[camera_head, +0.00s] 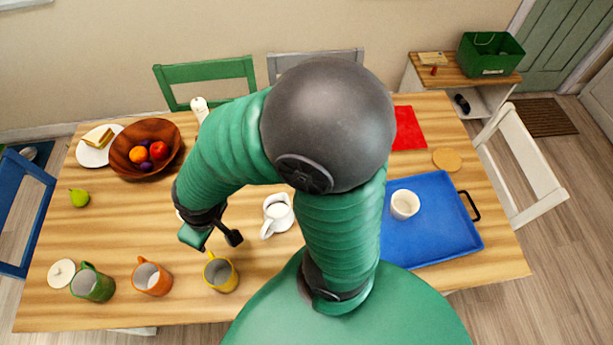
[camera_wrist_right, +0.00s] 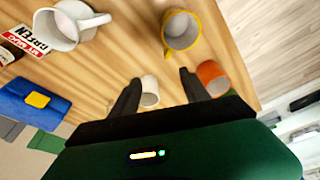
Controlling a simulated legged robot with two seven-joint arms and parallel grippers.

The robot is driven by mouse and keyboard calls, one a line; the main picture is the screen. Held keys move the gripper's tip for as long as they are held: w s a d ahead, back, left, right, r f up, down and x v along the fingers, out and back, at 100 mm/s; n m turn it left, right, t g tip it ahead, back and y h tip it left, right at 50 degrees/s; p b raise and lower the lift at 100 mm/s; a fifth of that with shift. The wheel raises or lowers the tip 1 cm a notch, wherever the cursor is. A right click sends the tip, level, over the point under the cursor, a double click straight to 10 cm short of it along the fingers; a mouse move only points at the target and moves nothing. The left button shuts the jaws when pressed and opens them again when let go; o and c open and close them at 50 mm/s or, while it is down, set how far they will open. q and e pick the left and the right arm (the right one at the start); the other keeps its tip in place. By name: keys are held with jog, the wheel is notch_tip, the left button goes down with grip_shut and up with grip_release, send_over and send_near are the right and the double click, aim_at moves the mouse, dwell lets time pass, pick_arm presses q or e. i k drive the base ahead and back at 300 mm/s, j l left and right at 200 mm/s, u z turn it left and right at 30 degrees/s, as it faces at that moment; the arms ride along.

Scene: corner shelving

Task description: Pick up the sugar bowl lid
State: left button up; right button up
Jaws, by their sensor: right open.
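The sugar bowl lid appears to be the round, cream-white disc with a small knob (camera_head: 61,273). It lies on the table at the front left in the head view, left of the green mug (camera_head: 93,284). My right gripper (camera_head: 216,238) is open above the table, well to the right of the lid, behind the yellow mug (camera_head: 222,276). In the right wrist view its fingers (camera_wrist_right: 160,78) are apart, with a small white vessel (camera_wrist_right: 150,92) seen between them. That vessel may be the sugar bowl; the gripper mostly hides it in the head view. My left gripper is not in view.
An orange mug (camera_head: 152,278) stands between the green and yellow mugs. A white pitcher (camera_head: 277,214) stands right of the gripper. A wooden fruit bowl (camera_head: 127,172) is at the back left. A blue tray (camera_head: 440,237) with a white cup (camera_head: 405,204) is at the right.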

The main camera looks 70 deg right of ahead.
aim_at(60, 274)
jog(key=z, duration=3.25)
jog(key=k+j, duration=0.5)
jog(key=j, duration=0.2)
jog(key=k+j+u, duration=0.15)
jog(key=u, duration=0.3)
jog(key=k+j+u, duration=0.1)
jog(key=j+u, duration=0.35)
jog(key=k+j+u, duration=0.1)
jog(key=j+u, duration=0.2)
jog(key=u, duration=0.15)
